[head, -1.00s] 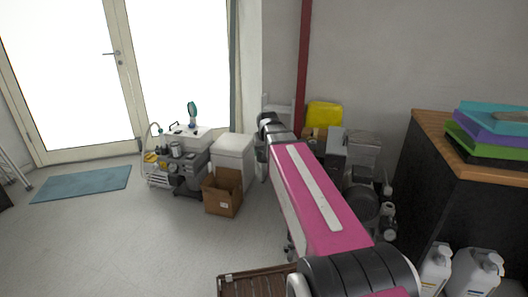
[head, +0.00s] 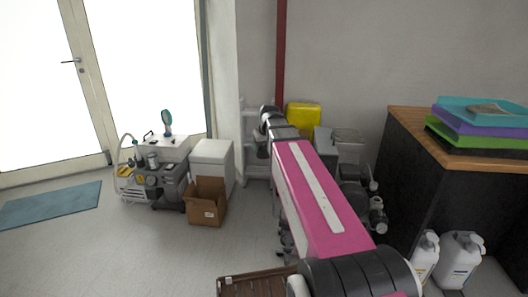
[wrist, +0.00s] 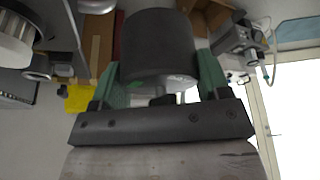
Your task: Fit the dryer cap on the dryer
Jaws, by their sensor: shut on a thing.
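In the wrist view my gripper (wrist: 158,72) has its two green fingers on either side of a dark grey cylinder (wrist: 157,42), which looks like the dryer cap, and is shut on it. A paler part shows under its near end. The cap's far end is hidden. I cannot tell which part is the dryer.
A cardboard box (head: 207,202) and a white cabinet (head: 212,160) stand beside the compressor unit. A yellow container (head: 303,116) and grey equipment are behind my arm. A dark counter with trays (head: 478,122) and white jugs (head: 460,260) are at right.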

